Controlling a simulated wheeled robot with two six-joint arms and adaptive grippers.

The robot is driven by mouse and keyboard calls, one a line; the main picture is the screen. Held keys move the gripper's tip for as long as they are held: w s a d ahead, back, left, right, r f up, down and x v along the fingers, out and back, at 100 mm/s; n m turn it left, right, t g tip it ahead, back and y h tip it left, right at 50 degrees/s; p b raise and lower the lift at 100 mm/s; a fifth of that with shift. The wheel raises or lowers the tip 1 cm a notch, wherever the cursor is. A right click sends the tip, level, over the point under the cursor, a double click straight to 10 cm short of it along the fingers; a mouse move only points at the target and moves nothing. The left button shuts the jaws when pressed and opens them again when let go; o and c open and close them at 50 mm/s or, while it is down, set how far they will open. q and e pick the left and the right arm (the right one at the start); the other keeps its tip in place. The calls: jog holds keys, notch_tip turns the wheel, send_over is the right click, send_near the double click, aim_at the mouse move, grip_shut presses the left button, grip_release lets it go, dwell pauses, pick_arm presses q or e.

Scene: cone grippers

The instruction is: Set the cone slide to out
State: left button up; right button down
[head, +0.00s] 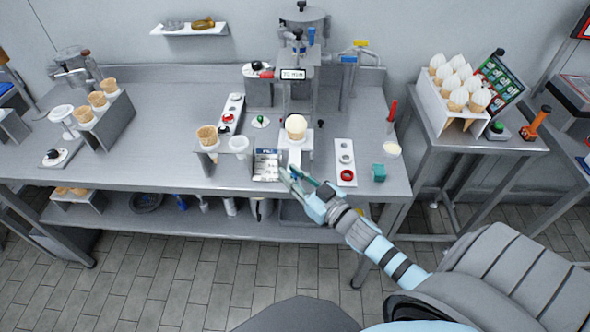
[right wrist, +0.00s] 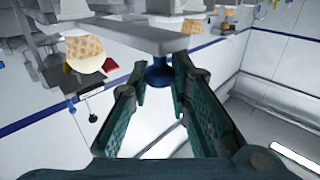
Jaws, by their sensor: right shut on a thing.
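The cone slide (head: 295,158) is a narrow pale strip running toward the table's front edge, below the machine. A cone (head: 296,124) stands in a white holder at its back end. In the right wrist view a pale bar (right wrist: 130,36) carries a blue knob (right wrist: 158,75) beneath it. My right gripper (head: 298,184) is at the front end of the slide; its fingers (right wrist: 158,88) are on either side of the knob and shut on it. The fingers hide part of the slide's front in the head view. My left gripper is not in view.
A small labelled panel (head: 266,165) lies just left of the slide. A white cup (head: 239,147) and a cone in a stand (head: 207,136) are farther left.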

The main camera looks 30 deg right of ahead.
jog(key=shift+s+f, duration=0.1)
jog(key=shift+f, duration=0.15)
jog(key=c, duration=1.7)
grip_release()
jog(key=shift+o, duration=0.9)
jog(key=shift+a, duration=0.1)
jog(key=shift+a+r, duration=0.1)
jog(key=shift+r, duration=0.1)
jog(key=shift+s, duration=0.1)
jog(key=s+d, duration=0.1)
jog(key=s, duration=1)
jog(key=shift+s+d, duration=0.35)
jog(key=shift+s, duration=0.05)
